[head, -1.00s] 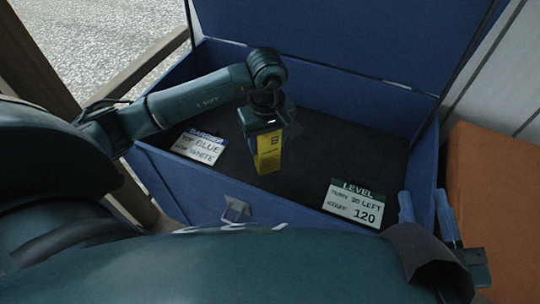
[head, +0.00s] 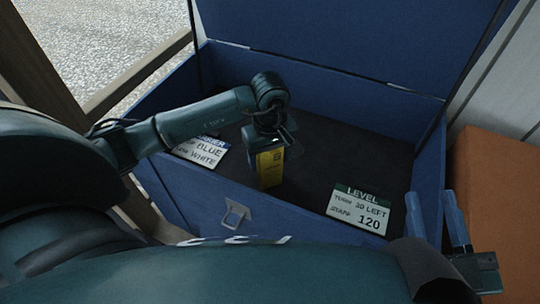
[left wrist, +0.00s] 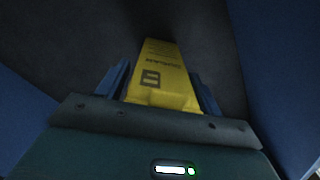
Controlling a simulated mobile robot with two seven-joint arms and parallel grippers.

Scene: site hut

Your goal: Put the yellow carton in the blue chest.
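The yellow carton (head: 270,168) is upright inside the open blue chest (head: 196,196), near the middle of its dark floor. My left gripper (head: 268,150) is above it, with its fingers shut on the carton's upper part. In the left wrist view the carton (left wrist: 162,80) lies between the two fingers, its far end toward the dark floor. I cannot tell whether its bottom touches the floor. My right gripper (head: 431,200) is open and empty at the chest's front right corner, its fingers apart.
A card reading "LEVEL" (head: 358,209) is at the front right in the chest. Another card with "BLUE" and "WHITE" (head: 203,152) is at the left, partly behind my left arm. The raised lid (head: 340,35) stands at the back. An orange box (head: 495,185) is right of the chest.

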